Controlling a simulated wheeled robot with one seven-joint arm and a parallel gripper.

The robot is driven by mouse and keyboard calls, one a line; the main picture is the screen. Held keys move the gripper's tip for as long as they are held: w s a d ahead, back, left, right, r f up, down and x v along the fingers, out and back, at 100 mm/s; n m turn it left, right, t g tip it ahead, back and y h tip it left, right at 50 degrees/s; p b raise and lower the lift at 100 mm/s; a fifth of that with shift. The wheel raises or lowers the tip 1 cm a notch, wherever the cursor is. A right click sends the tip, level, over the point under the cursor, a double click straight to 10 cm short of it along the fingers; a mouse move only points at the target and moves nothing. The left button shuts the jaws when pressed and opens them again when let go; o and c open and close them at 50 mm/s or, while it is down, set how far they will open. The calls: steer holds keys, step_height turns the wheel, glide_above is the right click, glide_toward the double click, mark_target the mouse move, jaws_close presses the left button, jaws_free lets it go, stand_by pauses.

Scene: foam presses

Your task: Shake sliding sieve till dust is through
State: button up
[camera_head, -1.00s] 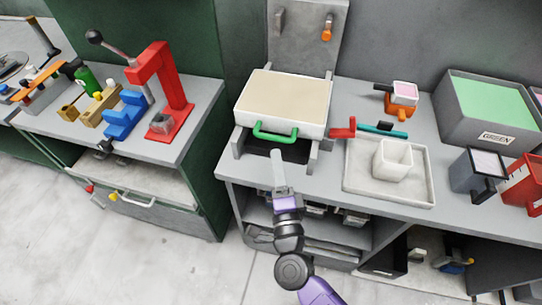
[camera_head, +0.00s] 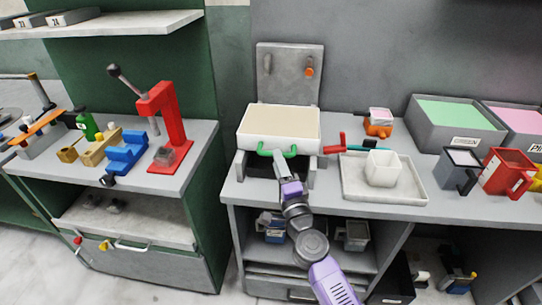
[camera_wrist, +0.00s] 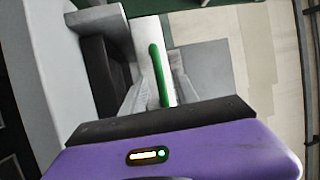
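The sliding sieve is a white box (camera_head: 278,128) with a pale filling and a green handle (camera_head: 264,151) on its front. It sits on a grey stand (camera_head: 241,168) with side rails, over a dark opening. My gripper (camera_head: 279,160) is at the handle, coming from the front and below. In the wrist view the green handle (camera_wrist: 157,75) runs between two pale grey fingers (camera_wrist: 160,95), which stand apart with a gap on each side. I cannot tell whether either finger touches it. How much dust is in the sieve is not clear.
A pale tray (camera_head: 352,188) with a white cup (camera_head: 382,168) stands right of the stand, with a red-handled tool (camera_head: 335,145) behind it. A red press (camera_head: 172,125) stands on the left bench. Grey and red jugs (camera_head: 508,172) are at the right.

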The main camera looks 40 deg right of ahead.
steer(key=shift+x, duration=1.9)
jaws_close()
